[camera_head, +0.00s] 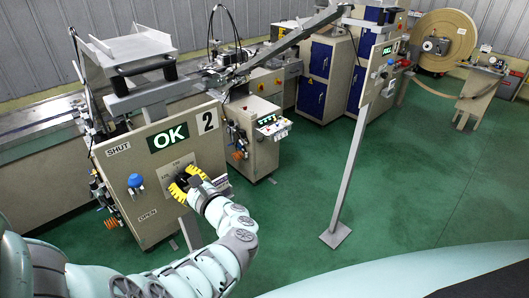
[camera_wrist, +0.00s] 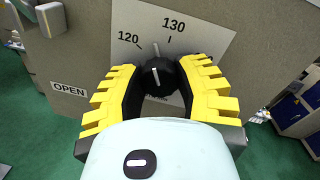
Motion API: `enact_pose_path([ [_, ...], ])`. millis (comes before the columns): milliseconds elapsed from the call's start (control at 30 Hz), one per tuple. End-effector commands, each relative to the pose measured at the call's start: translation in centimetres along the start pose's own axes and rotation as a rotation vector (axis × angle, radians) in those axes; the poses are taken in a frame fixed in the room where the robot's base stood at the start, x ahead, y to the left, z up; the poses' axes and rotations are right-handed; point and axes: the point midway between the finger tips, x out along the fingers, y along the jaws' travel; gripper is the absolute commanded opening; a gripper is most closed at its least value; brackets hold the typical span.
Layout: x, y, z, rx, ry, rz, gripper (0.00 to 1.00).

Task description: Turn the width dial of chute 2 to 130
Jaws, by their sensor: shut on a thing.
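The width dial (camera_wrist: 158,74) is a round black knob with a white line on a pale scale plate (camera_wrist: 205,38). Its grey pointer stands between the 120 and 130 marks, short of the 130 tick. A third number is mostly hidden behind the right finger. My gripper (camera_wrist: 160,80) has its yellow-padded black fingers on both sides of the knob, shut on it.
A blue knob (camera_head: 136,182) sits left of the dial, between the SHUT and OPEN labels. A control box (camera_head: 268,122) stands right of the panel.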

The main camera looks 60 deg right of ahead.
Motion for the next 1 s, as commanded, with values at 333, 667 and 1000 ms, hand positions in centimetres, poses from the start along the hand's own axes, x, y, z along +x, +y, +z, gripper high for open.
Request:
enact_pose_path([
  [333,0.01,-0.08,0.11,0.2,-0.015,-0.005,0.0],
  [667,0.04,-0.08,0.0,0.45,-0.035,-0.016,0.0],
  [1000,0.06,-0.05,-0.04,0.459,-0.036,-0.017,0.36],
])
